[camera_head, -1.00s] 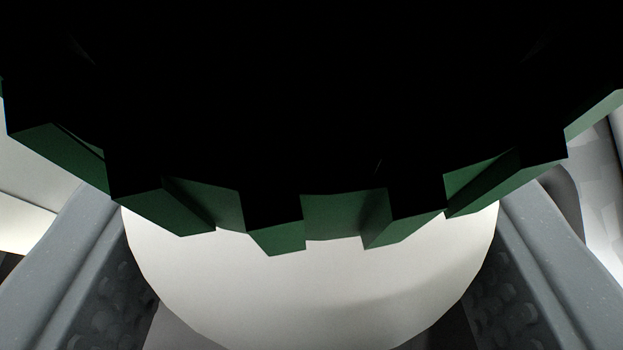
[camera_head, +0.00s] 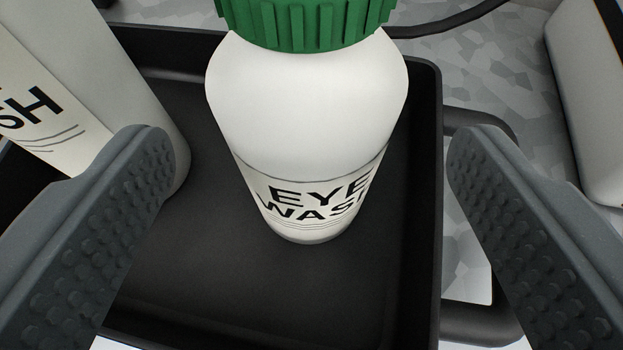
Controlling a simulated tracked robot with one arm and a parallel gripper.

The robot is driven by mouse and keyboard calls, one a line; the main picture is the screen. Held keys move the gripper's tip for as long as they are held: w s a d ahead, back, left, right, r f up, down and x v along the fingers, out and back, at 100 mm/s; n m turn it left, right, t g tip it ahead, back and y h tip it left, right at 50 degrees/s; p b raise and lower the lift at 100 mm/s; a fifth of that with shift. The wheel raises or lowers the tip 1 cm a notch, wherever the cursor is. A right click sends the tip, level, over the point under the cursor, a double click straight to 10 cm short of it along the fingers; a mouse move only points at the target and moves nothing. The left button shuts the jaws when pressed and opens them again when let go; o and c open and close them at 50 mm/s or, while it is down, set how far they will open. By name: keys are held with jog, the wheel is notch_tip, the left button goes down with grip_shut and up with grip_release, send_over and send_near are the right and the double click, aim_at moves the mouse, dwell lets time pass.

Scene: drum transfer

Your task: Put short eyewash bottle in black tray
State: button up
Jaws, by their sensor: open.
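A white eyewash bottle (camera_head: 305,110) with a ribbed green cap (camera_head: 305,22) stands upright inside the black tray (camera_head: 200,290), right of its middle. Its label reads EYE WASH. My gripper (camera_head: 315,150) is open, one textured finger on each side of the bottle, with a clear gap between each finger and the bottle. The right finger is over the tray's right side and handle.
A second, larger white bottle (camera_head: 90,80) with WASH lettering stands at the left, partly behind my left finger. A pale object (camera_head: 590,100) is at the right edge. A dark cable (camera_head: 450,25) runs behind the tray. The speckled grey surface right of the tray is partly clear.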

jog(key=v, duration=0.7)
jog(key=shift+r, duration=0.2)
jog(key=w+a+r, duration=0.1)
jog(key=a+r, duration=0.2)
jog(key=r, duration=1)
jog(key=a+r, duration=0.3)
jog(key=r, duration=1)
jog(key=s+a+r+t, duration=0.1)
jog(key=s+a+r, duration=0.3)
jog(key=r, duration=0.3)
jog(key=s+a+r, duration=0.4)
jog(key=a+r, duration=0.1)
jog(key=r, duration=0.3)
jog(key=s+a+r+n+t+y, duration=0.1)
jog(key=s+a+r, duration=0.3)
jog(key=r, duration=0.4)
jog(key=shift+s+a+t, duration=0.3)
jog(key=shift+s, duration=0.05)
